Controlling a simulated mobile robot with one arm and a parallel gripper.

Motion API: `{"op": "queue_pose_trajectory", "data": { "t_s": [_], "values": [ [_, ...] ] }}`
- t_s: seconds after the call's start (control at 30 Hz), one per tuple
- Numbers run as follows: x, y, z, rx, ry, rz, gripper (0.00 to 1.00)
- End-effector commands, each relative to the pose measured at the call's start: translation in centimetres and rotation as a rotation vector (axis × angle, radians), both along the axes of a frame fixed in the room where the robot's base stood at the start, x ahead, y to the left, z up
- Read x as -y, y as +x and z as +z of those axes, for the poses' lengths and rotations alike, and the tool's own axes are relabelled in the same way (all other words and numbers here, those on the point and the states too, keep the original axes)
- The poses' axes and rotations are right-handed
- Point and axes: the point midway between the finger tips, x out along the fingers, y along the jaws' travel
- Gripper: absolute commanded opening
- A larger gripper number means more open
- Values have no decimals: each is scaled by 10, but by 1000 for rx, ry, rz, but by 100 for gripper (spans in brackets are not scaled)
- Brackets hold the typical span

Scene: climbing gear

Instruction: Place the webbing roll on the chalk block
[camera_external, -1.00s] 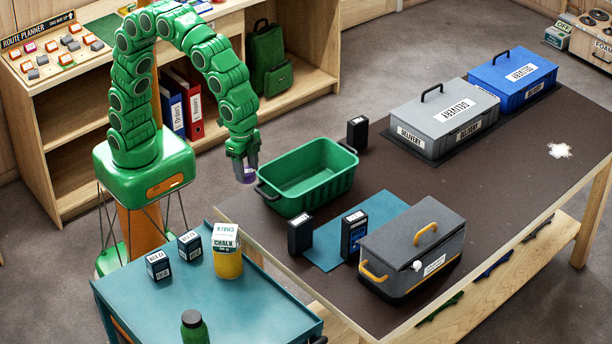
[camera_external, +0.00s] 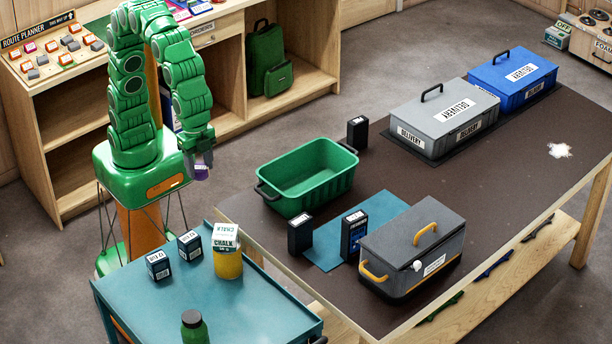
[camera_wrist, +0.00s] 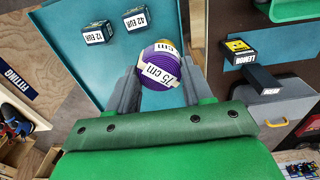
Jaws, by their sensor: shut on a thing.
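My gripper (camera_external: 198,161) is shut on the purple webbing roll (camera_external: 201,174) and holds it in the air above and behind the teal cart. In the wrist view the purple roll (camera_wrist: 160,70) sits between the fingers, with a white "75 cm" label. The white chalk block (camera_external: 225,236), marked CHALK, is on top of a yellow cylinder (camera_external: 229,264) on the cart. The roll is apart from the chalk block.
Two small dark boxes (camera_external: 158,265) (camera_external: 190,246) and a green bottle (camera_external: 194,328) stand on the teal cart (camera_external: 262,308). On the dark table are a green bin (camera_external: 272,193), a grey-and-yellow cooler (camera_external: 392,262), small black boxes and two delivery boxes. The cart's front right is clear.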

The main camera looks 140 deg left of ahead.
Motion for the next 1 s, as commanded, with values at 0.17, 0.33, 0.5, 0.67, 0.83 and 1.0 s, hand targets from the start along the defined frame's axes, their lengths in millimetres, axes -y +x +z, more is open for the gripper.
{"op": "queue_pose_trajectory", "data": {
  "t_s": [0.17,0.33,0.5,0.67,0.83,1.0],
  "values": [
    [2,22,-8,4,0,0,20],
    [3,41,-19,0,0,0,20],
    [5,60,-26,3,0,0,20],
    [6,77,-45,1,0,0,20],
    [7,92,-63,2,0,0,20],
    [8,103,-77,0,1,0,20]
  ]
}}
